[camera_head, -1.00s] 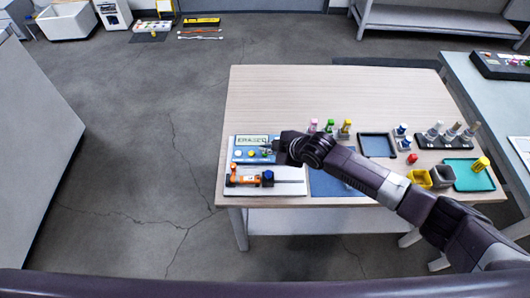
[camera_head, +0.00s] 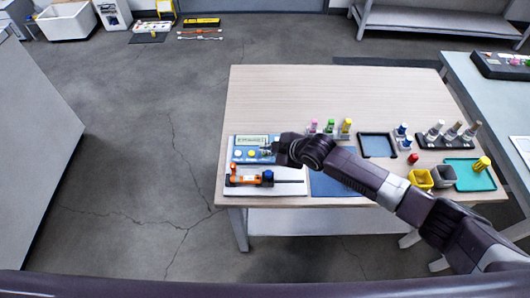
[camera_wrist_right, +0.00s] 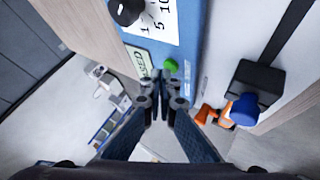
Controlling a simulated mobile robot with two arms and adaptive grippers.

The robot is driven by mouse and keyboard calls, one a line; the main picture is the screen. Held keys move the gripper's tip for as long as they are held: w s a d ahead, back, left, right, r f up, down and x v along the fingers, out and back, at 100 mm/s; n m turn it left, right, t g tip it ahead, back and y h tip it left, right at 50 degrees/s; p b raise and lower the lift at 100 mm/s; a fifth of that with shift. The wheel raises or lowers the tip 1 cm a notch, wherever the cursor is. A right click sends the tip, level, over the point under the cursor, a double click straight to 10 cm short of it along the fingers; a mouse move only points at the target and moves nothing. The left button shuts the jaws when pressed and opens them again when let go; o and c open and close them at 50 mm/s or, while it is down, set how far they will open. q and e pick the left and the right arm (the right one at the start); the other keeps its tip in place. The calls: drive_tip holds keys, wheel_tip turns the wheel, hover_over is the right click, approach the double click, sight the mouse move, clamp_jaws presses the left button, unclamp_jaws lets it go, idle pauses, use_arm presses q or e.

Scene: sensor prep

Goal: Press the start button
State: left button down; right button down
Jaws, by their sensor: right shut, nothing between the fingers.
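The blue device (camera_head: 240,142) sits at the table's front left, with a pale green display (camera_head: 252,141) showing small dark text. A white button (camera_head: 238,153) and a yellow button (camera_head: 252,153) show on its face. In the right wrist view a green button (camera_wrist_right: 171,65) sits on the blue panel (camera_wrist_right: 192,60), just beyond the tips of my right gripper (camera_wrist_right: 160,76). Whether the tips touch it I cannot tell. In the head view my right gripper (camera_head: 267,151) is over the device's right part, shut and empty, hiding the green button. My left gripper is not in view.
An orange and blue fixture (camera_head: 250,176) on a white plate stands just in front of the device. Several coloured bottles (camera_head: 330,127), a dark tray (camera_head: 377,145), yellow bin (camera_head: 420,179) and teal tray (camera_head: 466,176) are to the right. The table's back half (camera_head: 320,90) is clear.

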drive_tip(key=shift+f, duration=0.35)
drive_tip(key=shift+r, duration=0.1)
idle(0.5)
drive_tip(key=shift+r+p, duration=0.6)
drive_tip(key=shift+r, duration=0.15)
wheel_tip(320, 180, up, 5)
drive_tip(key=p, duration=0.4)
drive_tip(key=shift+p, duration=0.3)
idle(0.4)
